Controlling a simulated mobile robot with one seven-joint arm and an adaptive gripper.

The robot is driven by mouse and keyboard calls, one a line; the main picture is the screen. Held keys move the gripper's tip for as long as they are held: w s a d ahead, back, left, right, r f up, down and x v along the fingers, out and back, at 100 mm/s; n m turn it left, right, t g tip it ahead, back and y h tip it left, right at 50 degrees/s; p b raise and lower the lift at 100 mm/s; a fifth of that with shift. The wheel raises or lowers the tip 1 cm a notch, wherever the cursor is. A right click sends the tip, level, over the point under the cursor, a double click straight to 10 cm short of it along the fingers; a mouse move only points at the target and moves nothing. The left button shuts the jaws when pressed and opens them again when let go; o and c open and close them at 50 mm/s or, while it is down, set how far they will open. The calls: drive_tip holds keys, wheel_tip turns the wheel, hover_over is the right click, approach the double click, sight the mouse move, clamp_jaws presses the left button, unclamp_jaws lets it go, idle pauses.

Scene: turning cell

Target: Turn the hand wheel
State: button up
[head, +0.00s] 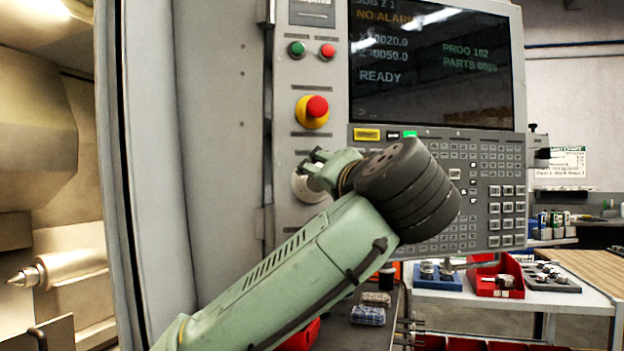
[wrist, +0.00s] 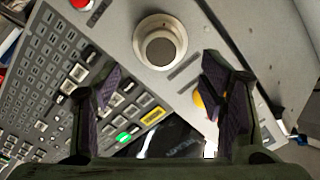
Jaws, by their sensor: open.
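The hand wheel is a pale round knob on the grey control panel. In the head view its lower left edge (head: 306,191) shows below the emergency stop, with the rest hidden behind my gripper (head: 315,168). In the wrist view the whole hand wheel (wrist: 160,41) shows at the top centre, with a darker grey centre. My gripper (wrist: 163,72) is open and empty in the wrist view, its fingers spread wide. The wheel appears beyond the fingertips, between their lines. I see no contact with it.
The red-on-yellow emergency stop (head: 314,110) sits just above the wheel, with green (head: 296,48) and red (head: 327,51) buttons higher. The keypad (head: 490,190) lies to the right under the screen (head: 437,65). The machine's grey door (head: 215,120) stands left.

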sight(315, 182)
drive_tip(key=shift+p+x, duration=1.45)
drive_tip(key=shift+x, duration=3.05)
drive_tip(key=shift+c, duration=0.3)
drive_tip(key=c, duration=0.8)
